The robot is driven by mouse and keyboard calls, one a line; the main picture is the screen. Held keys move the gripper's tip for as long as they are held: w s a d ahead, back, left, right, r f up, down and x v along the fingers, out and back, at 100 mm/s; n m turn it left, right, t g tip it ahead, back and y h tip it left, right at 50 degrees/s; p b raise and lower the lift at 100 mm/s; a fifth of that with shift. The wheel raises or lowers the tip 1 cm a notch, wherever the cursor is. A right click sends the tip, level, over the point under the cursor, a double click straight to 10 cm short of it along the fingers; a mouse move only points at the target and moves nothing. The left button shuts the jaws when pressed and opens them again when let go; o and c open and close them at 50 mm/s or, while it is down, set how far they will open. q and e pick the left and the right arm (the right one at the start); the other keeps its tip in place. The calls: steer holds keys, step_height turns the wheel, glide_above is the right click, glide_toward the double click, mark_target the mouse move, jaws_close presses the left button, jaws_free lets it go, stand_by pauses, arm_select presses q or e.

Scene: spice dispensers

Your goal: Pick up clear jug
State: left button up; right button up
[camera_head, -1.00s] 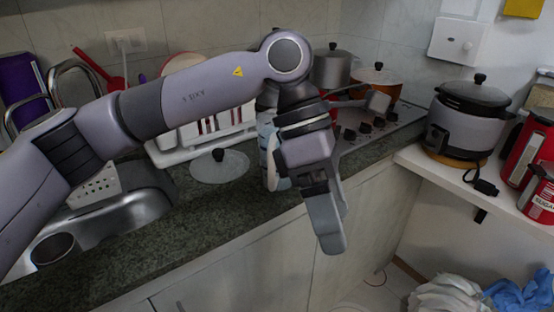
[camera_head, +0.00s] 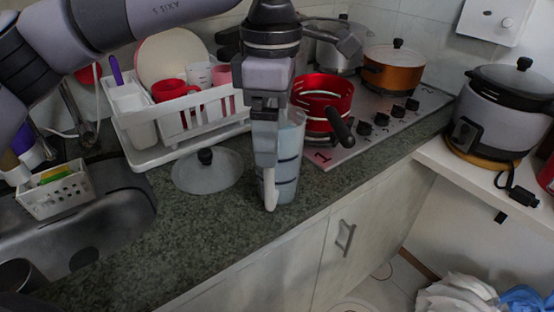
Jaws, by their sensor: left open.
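The clear jug (camera_head: 289,155) stands upright on the dark counter, in the middle of the view. It is a tall, see-through, bluish vessel with dark bands. My left gripper (camera_head: 270,200) points down in front of the jug, with a finger reaching near its base, and hides the jug's left part. The gripper is open; I cannot tell whether a finger touches the jug. My right gripper is not in view.
A glass lid (camera_head: 207,170) lies left of the jug, before a white dish rack (camera_head: 165,145). A red pot (camera_head: 322,98) stands close behind it on the stove (camera_head: 385,131). The sink (camera_head: 100,222) is at left. The front counter is clear.

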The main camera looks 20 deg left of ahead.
arm_select(q)
steer(key=f, duration=0.4)
steer(key=shift+s+f, duration=0.2)
steer(key=shift+f, duration=0.15)
steer(key=shift+r, duration=0.1)
jaws_close()
steer(key=shift+r, duration=0.15)
